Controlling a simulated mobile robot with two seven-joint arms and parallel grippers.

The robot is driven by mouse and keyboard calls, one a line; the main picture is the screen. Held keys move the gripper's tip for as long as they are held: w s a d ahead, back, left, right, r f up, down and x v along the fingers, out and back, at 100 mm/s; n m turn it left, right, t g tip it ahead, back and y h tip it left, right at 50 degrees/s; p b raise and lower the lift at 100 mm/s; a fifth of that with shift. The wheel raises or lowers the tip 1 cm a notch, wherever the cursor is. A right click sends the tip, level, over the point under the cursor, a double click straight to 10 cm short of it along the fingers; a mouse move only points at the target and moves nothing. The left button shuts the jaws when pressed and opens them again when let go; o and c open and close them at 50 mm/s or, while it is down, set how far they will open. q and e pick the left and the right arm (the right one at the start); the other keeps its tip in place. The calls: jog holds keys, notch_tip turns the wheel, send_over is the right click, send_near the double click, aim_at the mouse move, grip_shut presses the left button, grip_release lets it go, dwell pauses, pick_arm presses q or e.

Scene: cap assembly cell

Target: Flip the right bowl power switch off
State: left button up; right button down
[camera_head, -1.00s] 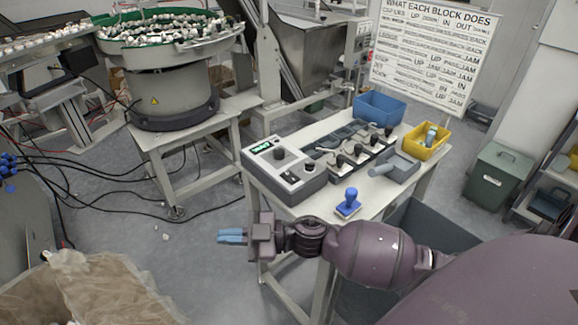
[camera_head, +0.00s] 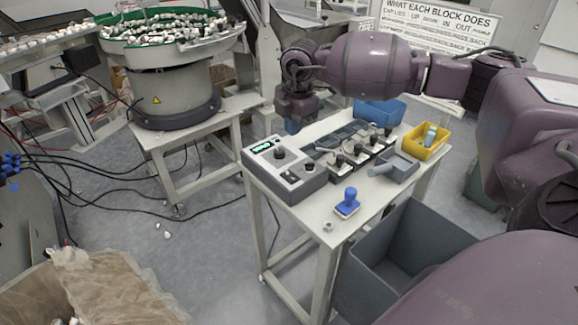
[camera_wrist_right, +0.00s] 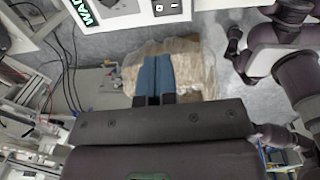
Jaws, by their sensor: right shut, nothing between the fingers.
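The grey control box (camera_head: 275,182) stands at the left end of the white table, with a green-lit display (camera_head: 268,146) and black knobs. Two small dark switches (camera_head: 290,177) are on its front part. In the right wrist view the switches (camera_wrist_right: 166,7) show at the top edge, beside a black knob and the display (camera_wrist_right: 82,12). Their on or off position is too small to tell. My right gripper (camera_head: 292,127) points down just above and behind the box, apart from it. Its blue fingers (camera_wrist_right: 155,75) are together and empty. I cannot make out my left gripper.
A blue-handled stamp (camera_head: 347,203) stands in front. The bowl feeder (camera_head: 172,92) is left. A grey bin (camera_head: 395,250) sits before the table.

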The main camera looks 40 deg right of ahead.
dwell(0.3)
jog(key=b, duration=0.2)
send_near(288, 172)
jog(key=f, duration=0.6)
jog(key=shift+w+a+f, duration=0.1)
jog(key=shift+w+f, duration=0.2)
jog(key=shift+f, duration=0.4)
pick_arm(q)
jog(key=shift+w+d+f, duration=0.15)
jog(key=shift+w+f, duration=0.25)
jog(key=shift+w, duration=0.05)
pick_arm(e)
jog(key=shift+w, duration=0.1)
